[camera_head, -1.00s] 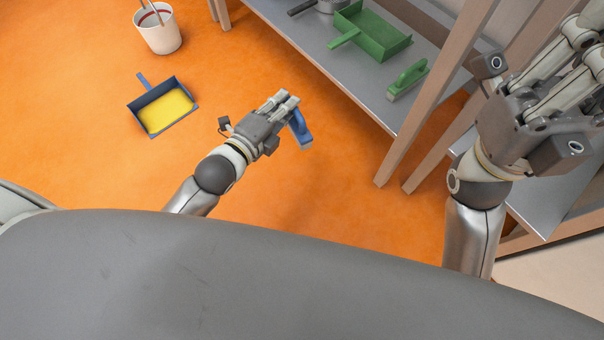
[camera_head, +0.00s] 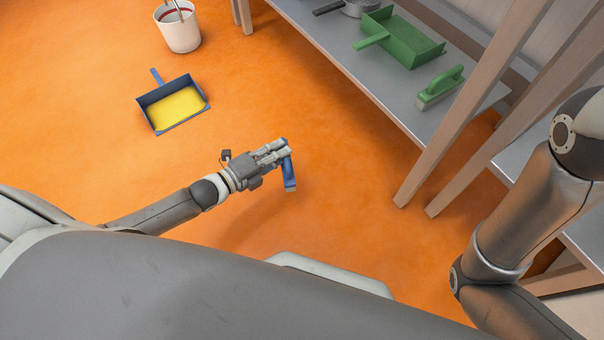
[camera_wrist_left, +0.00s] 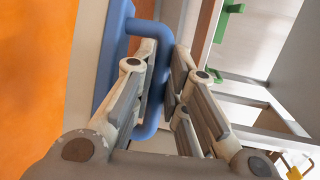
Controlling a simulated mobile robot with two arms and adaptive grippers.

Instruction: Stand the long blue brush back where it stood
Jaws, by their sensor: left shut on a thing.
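A blue brush (camera_head: 290,178) hangs from my left gripper (camera_head: 283,150) in the head view, held over the orange floor. The gripper is shut on it. In the left wrist view the blue handle of the brush (camera_wrist_left: 152,117) runs between the fingers of the left gripper (camera_wrist_left: 163,85), and its body lies along their left side. Whether this is the long brush I cannot tell. My right arm shows at the right edge of the head view; its gripper is outside the picture.
A blue dustpan (camera_head: 154,82) with a yellow inside lies on the orange floor (camera_head: 90,130). A white bucket (camera_head: 180,34) stands behind it. A grey shelf (camera_head: 345,50) holds a green dustpan (camera_head: 405,42) and a green brush (camera_head: 440,87). Wooden posts (camera_head: 470,100) stand at its near end.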

